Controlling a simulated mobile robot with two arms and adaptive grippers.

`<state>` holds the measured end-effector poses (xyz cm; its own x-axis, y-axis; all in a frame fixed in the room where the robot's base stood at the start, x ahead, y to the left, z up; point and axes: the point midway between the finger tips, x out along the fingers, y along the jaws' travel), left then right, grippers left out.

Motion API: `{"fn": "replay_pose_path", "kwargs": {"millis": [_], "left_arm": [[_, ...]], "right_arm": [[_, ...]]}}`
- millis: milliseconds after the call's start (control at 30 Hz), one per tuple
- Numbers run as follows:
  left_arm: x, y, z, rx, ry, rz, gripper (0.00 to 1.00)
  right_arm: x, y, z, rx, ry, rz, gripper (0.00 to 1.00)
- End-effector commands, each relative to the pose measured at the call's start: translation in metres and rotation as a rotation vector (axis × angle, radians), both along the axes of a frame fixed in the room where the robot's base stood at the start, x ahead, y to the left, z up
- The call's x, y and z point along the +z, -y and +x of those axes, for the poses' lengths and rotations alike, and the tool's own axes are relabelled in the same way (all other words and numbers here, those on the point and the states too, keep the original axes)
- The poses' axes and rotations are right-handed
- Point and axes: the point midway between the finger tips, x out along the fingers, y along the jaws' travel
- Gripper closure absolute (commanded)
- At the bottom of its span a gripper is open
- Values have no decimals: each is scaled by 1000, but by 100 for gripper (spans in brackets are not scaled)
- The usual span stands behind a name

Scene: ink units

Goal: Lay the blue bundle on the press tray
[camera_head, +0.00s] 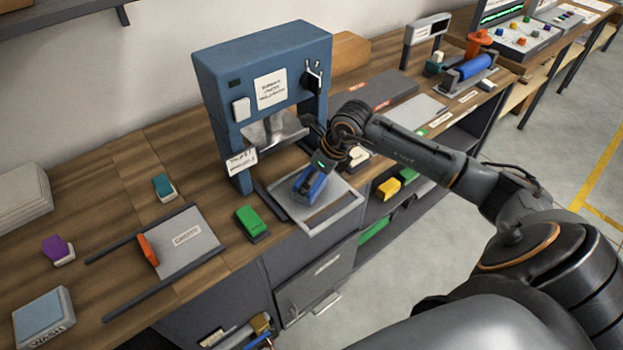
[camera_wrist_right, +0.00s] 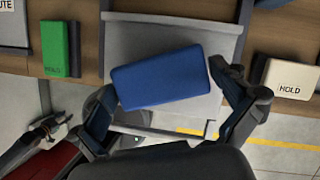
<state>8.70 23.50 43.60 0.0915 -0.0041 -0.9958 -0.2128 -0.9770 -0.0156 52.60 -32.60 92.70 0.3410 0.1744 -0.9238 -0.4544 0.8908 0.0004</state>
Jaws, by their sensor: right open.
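The blue bundle (camera_head: 315,190) is over the pulled-out press tray (camera_head: 339,217) in front of the blue press (camera_head: 262,75). In the right wrist view the bundle (camera_wrist_right: 160,76) is slightly tilted across the grey tray (camera_wrist_right: 170,28) and appears to lie on it. My right gripper (camera_head: 314,178) is directly above the bundle. Its fingers stand wide apart at the bundle's two ends in the wrist view (camera_wrist_right: 162,80), with the left fingertip very close to one end. The gripper hides part of the bundle in the head view.
A green block (camera_head: 251,222) stands left of the tray, and a cream block (camera_head: 357,157) marked HOLD stands right of it. A grey plate (camera_head: 190,240) with an orange block (camera_head: 148,249) lies farther left. Teal and purple blocks are on the bench.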

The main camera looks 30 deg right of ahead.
Motion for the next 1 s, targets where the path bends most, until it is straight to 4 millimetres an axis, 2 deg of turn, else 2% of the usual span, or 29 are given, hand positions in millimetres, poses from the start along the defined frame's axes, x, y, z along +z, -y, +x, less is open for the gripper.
{"fn": "replay_pose_path", "kwargs": {"millis": [300, 500, 700, 1000], "left_arm": [[-15, 0, 0, 0, -1, 0, 60], [-20, 0, 0, 0, -1, 0, 60], [-21, 0, 0, 0, -1, 0, 60], [-21, 0, -1, 0, -1, 0, 60]], "right_arm": [[61, 13, -23, 0, 4, -6, 0], [91, 18, -33, -1, 1, -2, 0], [102, 20, -38, 0, -1, -2, 0], [102, 19, -38, 0, 0, -1, 0]]}}
